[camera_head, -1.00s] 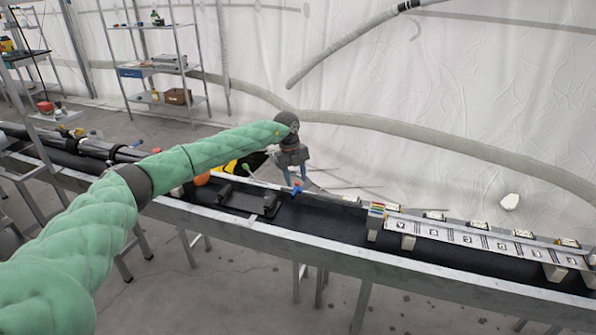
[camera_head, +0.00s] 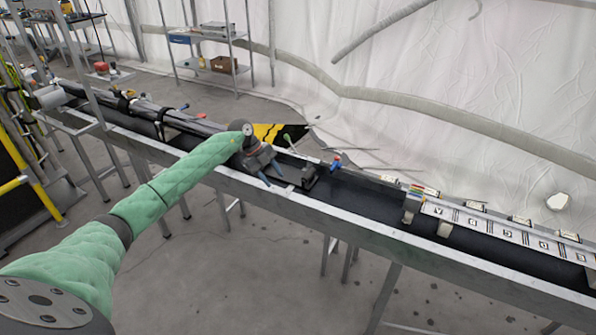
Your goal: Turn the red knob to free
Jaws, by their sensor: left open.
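Small red parts show in several places. One is on a blue-and-red fitting (camera_head: 336,163) on the bench, to the right of my gripper and apart from it. A small red part (camera_head: 198,110) is by the black pipe (camera_head: 150,108) at the left. A red round thing (camera_head: 102,67) is on a small shelf further left. I cannot tell which is the knob, nor its setting. My right gripper is not in view.
A black bracket (camera_head: 309,178) stands on the bench just right of my gripper. A strip of marked plates (camera_head: 490,232) lies at the right. A yellow-and-black thing (camera_head: 266,132) and a green-topped item (camera_head: 287,138) are behind my arm. Bare bench lies between bracket and plates.

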